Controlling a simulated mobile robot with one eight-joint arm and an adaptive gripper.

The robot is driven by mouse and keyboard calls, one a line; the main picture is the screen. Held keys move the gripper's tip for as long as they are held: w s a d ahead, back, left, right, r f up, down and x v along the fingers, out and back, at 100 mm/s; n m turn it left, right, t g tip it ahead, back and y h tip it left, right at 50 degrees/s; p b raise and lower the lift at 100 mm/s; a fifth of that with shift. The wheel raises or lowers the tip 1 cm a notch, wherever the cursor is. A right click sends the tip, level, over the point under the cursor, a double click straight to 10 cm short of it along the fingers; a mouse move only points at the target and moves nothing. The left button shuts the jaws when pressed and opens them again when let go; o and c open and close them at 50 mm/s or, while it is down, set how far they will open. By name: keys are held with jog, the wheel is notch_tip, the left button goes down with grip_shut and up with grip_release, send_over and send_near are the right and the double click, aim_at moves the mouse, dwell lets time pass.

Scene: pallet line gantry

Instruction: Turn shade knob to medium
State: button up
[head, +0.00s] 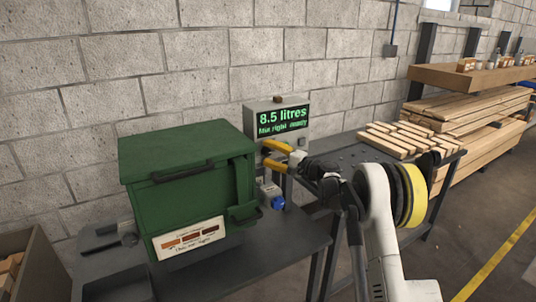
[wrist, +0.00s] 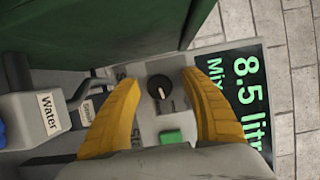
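The shade knob (wrist: 159,88) is a small round black knob with a pale pointer mark, on the grey panel in the wrist view. Labels beside it are partly covered, and I cannot read which setting it points at. My gripper (wrist: 158,78) is open, with one yellow finger on each side of the knob and visible gaps between. In the head view my gripper (head: 265,154) is at the grey control box (head: 294,139), just right of the green cabinet. The knob is hidden in that view.
A green button (wrist: 171,137) is close to the knob. The display (head: 283,119) reads 8.5 litres. The green cabinet (head: 181,193) stands close on the left. Wood pieces (head: 400,140) lie on the bench to the right.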

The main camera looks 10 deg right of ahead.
jog(key=v, duration=1.2)
jog(key=shift+a, duration=0.1)
jog(key=s+a+r+n+g+h, duration=0.25)
jog(key=s+a, duration=0.35)
jog(key=s, duration=0.3)
jog(key=s+a+r+n+g+h, duration=0.25)
jog(key=s+a, duration=0.35)
jog(key=s, duration=0.3)
jog(key=s+d+f+n+h, duration=0.1)
jog(key=s+f+h, duration=0.1)
jog(key=s, duration=0.7)
jog(key=s+d+f+n+g+h, duration=0.1)
jog(key=s+d+f+n+h, duration=0.1)
jog(key=s, duration=0.7)
jog(key=s+d+f+n+h, duration=0.1)
jog(key=s+f+n+h, duration=0.1)
jog(key=s, duration=0.7)
jog(key=shift+d+h, duration=0.2)
jog(key=shift+h, duration=0.2)
